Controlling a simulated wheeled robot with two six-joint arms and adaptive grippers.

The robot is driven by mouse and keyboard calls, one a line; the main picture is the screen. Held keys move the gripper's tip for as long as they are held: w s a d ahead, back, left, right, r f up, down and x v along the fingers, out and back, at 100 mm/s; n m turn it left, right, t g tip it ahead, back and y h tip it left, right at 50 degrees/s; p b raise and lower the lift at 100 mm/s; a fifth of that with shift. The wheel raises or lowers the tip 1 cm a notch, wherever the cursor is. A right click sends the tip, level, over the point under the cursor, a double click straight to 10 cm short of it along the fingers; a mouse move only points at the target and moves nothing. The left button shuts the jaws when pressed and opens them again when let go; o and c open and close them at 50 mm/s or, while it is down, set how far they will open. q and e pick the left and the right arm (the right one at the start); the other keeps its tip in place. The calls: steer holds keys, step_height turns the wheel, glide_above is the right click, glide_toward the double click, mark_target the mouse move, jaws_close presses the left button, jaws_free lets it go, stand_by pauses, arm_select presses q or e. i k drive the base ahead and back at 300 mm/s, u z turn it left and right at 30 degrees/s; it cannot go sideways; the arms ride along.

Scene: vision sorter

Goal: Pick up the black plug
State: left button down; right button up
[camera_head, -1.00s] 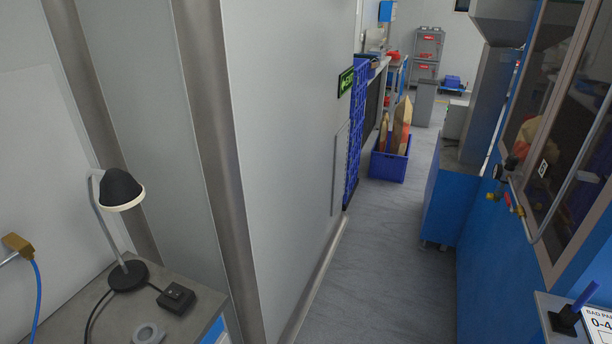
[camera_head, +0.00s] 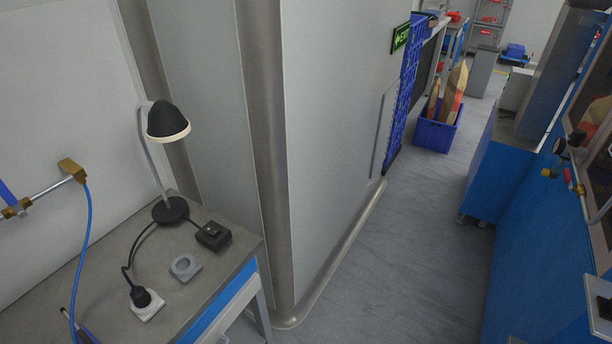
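The black plug (camera_head: 140,296) sits upright in a white square socket (camera_head: 149,306) on the grey desk at the lower left. A black cable runs from it up to the base of a desk lamp (camera_head: 167,122) with a black shade. Neither of my grippers shows in the head view.
The desk (camera_head: 217,277) also holds a black box (camera_head: 213,236) and a grey ring-shaped holder (camera_head: 185,267). A blue hose (camera_head: 88,235) hangs at the left. A wall corner stands right of the desk. The grey aisle floor (camera_head: 400,240) is clear up to the blue cabinets.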

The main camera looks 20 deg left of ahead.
mark_target(142, 298)
steer(key=u, duration=1.9)
